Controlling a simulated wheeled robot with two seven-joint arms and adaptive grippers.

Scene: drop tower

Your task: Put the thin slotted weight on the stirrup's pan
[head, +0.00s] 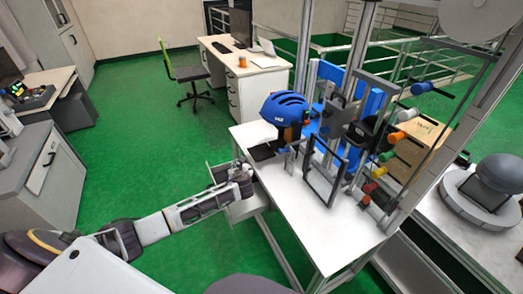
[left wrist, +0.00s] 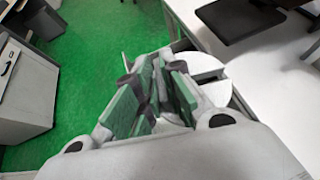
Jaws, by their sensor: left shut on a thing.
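My left gripper (head: 240,172) is at the drawer at the table's left edge. In the left wrist view its green-padded fingers (left wrist: 160,92) are close together over that drawer. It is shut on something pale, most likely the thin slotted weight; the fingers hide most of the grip. Pale round discs, an upper one (left wrist: 202,66) and a lower one (left wrist: 216,92), show just right of the fingers. My right gripper is not in view.
The open grey drawer (head: 243,208) juts from the white table (head: 300,215). A dark flat plate (head: 262,152) lies near the table's left edge, below a blue helmet (head: 284,108). Tower posts and coloured knobs crowd the right. The table's front is clear.

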